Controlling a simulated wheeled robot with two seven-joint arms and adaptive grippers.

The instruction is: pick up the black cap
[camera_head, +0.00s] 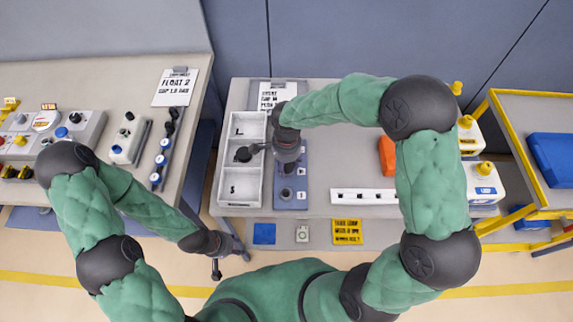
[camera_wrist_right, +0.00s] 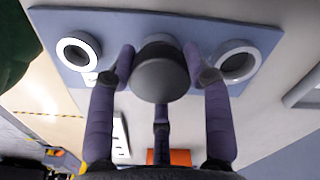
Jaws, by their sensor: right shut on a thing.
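A black round cap (camera_wrist_right: 161,77) is between the fingers of my right gripper (camera_wrist_right: 161,72) in the right wrist view. The fingers are shut on it from the sides. It is in front of the middle of a blue plate (camera_wrist_right: 215,32) with round necks. I cannot tell whether the cap touches the plate. In the head view my right gripper (camera_head: 287,166) points down over the blue plate (camera_head: 301,202), and my arm hides the cap. A dark round piece (camera_head: 243,155) lies in the middle compartment of the white tray (camera_head: 225,186). My left gripper (camera_head: 231,258) is empty, its fingers spread, off the table's front.
The left bench has control boxes (camera_head: 127,138) and a sign (camera_head: 176,88). White jugs with yellow caps (camera_head: 486,186) stand on the right beside a yellow-framed cart with a blue bin (camera_head: 551,160). An orange item (camera_head: 387,156) lies on the middle table. Its centre is fairly clear.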

